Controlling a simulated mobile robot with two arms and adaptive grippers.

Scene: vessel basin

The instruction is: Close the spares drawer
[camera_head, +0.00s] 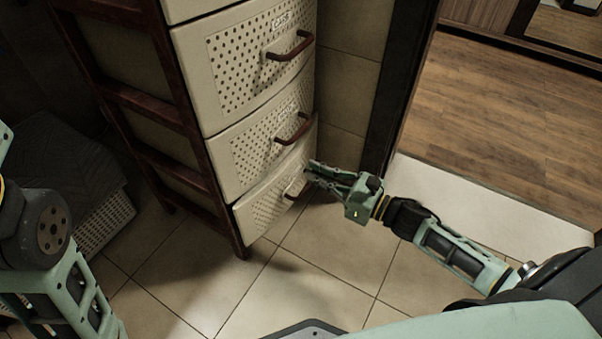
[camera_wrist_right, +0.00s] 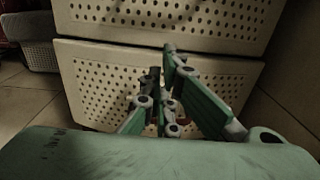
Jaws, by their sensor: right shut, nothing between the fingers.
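A cream drawer unit with perforated fronts and brown handles stands at the upper middle of the head view. Its bottom drawer (camera_head: 262,205) is low, near the floor, and its front also shows in the wrist view (camera_wrist_right: 98,85). I cannot tell which drawer is the spares drawer, or whether the bottom one stands slightly out. My right gripper (camera_head: 311,172) is shut and empty, its fingertips at the right part of the bottom drawer's front, close to its handle (camera_head: 297,184). The gripper also shows in the wrist view (camera_wrist_right: 162,64); contact is unclear. My left gripper is outside the view.
The middle drawer (camera_head: 243,155) and a labelled upper drawer (camera_head: 235,75) look flush; the label is too small to read. A dark red wooden frame (camera_head: 180,170) borders the unit. A grey basket (camera_head: 103,215) stands at left. Tiled floor (camera_head: 320,245) in front is clear.

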